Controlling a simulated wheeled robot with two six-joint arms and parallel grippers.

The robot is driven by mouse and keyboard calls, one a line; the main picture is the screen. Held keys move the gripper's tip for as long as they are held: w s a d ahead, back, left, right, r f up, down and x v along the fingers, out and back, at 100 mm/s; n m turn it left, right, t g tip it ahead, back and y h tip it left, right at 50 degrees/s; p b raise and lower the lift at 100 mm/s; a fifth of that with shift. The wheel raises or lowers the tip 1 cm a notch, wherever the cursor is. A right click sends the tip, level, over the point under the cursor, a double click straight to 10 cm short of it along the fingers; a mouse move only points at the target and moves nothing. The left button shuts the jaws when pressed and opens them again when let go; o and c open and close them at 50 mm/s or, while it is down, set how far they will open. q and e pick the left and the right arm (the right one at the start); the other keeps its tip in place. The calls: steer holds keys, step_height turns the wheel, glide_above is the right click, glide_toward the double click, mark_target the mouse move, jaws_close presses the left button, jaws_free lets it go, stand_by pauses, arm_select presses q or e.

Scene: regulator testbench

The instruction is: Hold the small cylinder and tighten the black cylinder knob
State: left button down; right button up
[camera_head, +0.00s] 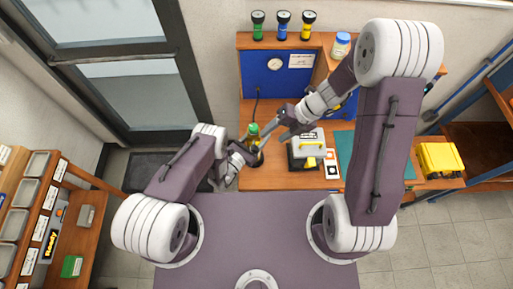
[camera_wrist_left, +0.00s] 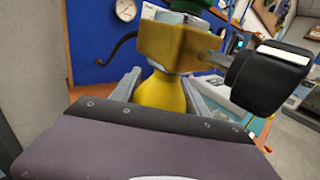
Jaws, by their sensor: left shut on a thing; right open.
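The small cylinder (camera_wrist_left: 160,96) shows a yellow tapered neck in the left wrist view, under a brass-yellow valve block (camera_wrist_left: 172,50). The black cylinder knob (camera_wrist_left: 268,78) sticks out to the right of the block on a short metal stem. My left gripper (camera_wrist_left: 165,98) is shut on the yellow neck, one finger on each side. In the head view my left gripper (camera_head: 252,152) is at the bench's front, below a green top part (camera_head: 253,130). My right gripper (camera_head: 271,129) is open just right of that part. The knob is too small to make out there.
A wooden bench (camera_head: 285,180) has a blue back panel with a round gauge (camera_head: 275,64). A yellow case (camera_head: 440,158) lies farther right.

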mark_target(258, 149)
steer(key=x, duration=1.2)
steer(key=shift+s+f, duration=0.1)
steer(key=shift+d, duration=0.1)
jaws_close()
steer(key=shift+d+f+y, duration=0.15)
steer(key=shift+y, duration=1.45)
jaws_free()
